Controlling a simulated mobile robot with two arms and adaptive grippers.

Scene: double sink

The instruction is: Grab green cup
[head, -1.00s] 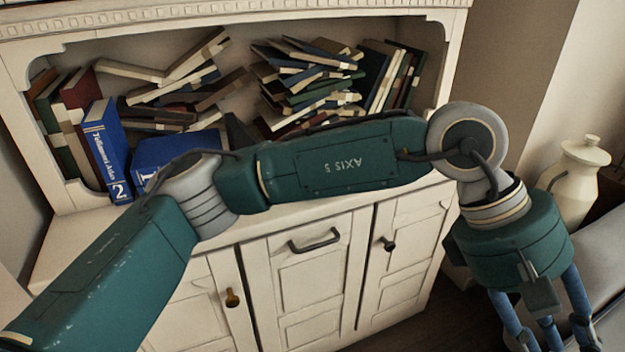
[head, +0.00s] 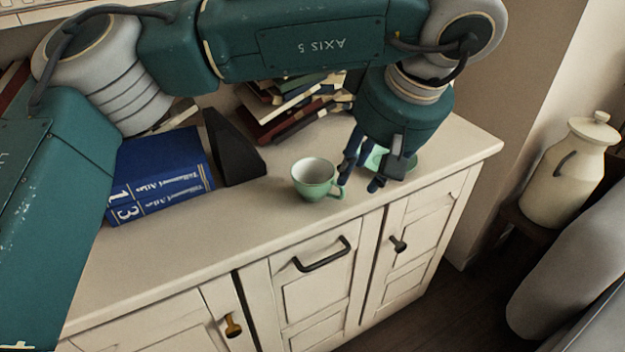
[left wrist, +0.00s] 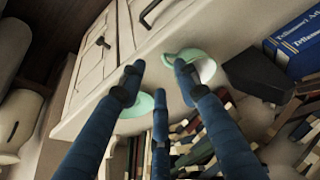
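A pale green cup (head: 314,181) stands upright on the cabinet top (head: 240,222), with its handle to the right. In the left wrist view the cup (left wrist: 206,71) is partly behind a finger. My left gripper (head: 370,174) is just right of the cup, pointing down, its blue fingers spread and nothing visibly held. One finger overlaps the handle area; I cannot tell whether it touches. A second pale green piece (head: 411,163), partly hidden behind the gripper, shows too in the left wrist view (left wrist: 140,106); its full shape is unclear. My right gripper is not in view.
Blue books (head: 160,178) and a black bookend (head: 233,150) stand left of the cup. Stacked books (head: 290,108) lie behind it. The cabinet's front edge is close, with a drawer handle (head: 322,256) below. A cream jar (head: 570,175) stands at the right.

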